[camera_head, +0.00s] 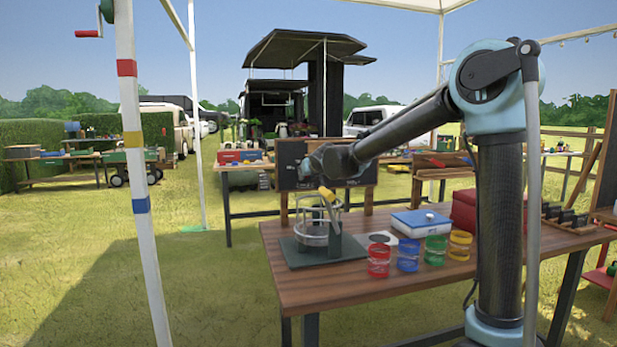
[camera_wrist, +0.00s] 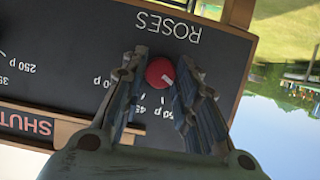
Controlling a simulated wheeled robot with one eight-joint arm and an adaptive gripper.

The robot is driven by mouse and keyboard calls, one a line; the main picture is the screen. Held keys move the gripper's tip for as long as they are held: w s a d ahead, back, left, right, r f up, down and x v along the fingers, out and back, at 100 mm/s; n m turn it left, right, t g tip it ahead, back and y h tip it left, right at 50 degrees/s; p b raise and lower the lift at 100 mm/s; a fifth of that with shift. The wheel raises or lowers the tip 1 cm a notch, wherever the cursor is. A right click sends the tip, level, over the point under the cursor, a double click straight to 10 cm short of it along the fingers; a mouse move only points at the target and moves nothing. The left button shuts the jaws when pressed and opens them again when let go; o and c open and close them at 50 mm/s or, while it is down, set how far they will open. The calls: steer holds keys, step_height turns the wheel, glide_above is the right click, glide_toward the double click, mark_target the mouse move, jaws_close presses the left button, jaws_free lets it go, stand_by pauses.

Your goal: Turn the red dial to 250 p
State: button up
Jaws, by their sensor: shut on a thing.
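In the wrist view, the picture is turned over and the red dial (camera_wrist: 160,73) sits on a black chalkboard (camera_wrist: 75,45) under the chalked word ROSES. My gripper (camera_wrist: 161,66) has one finger on each side of the dial and is shut on it. A short white mark on the dial points to the lower right in that picture. Price labels around the dial are partly covered by my fingers. A "250 p" label (camera_wrist: 28,67) shows farther left, away from the dial. In the head view my gripper (camera_head: 312,166) is at the chalkboard (camera_head: 288,152); the dial is hidden there.
A white tent pole (camera_head: 142,200) stands at left. Grass lies open at left.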

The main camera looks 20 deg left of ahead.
steer(key=shift+w+d+f, duration=0.1)
steer(key=shift+w+d, duration=0.05)
steer(key=shift+d, duration=0.05)
steer(key=o, duration=1.1)
steer(key=shift+c, duration=0.2)
steer(key=shift+a, duration=0.1)
steer(key=v, duration=1.1)
steer(key=shift+s+d, duration=0.25)
steer(key=shift+s, duration=0.05)
